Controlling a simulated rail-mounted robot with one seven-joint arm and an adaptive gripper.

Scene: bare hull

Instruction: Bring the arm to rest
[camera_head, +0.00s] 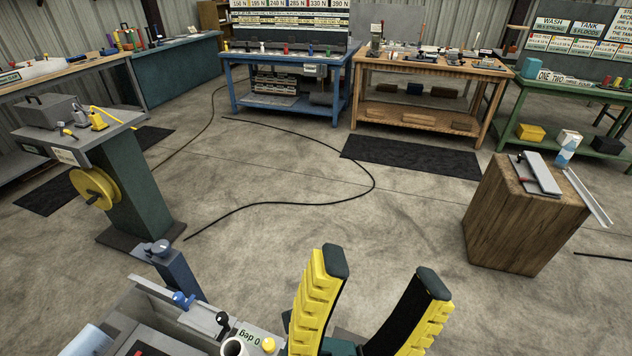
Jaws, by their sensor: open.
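My gripper (378,277) shows at the bottom middle of the head view. Its two fingers have yellow ribbed pads and dark tips, and they point up in the picture. The fingers stand wide apart with nothing between them, so it is open and empty. The rest of my arm is out of view below the frame edge.
A grey bench (180,322) with small fittings is close at the lower left. A green pedestal (138,190) stands left, a wooden block (520,215) right. A blue table (290,65) and a wooden workbench (425,65) stand behind. A black cable (290,203) crosses open floor.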

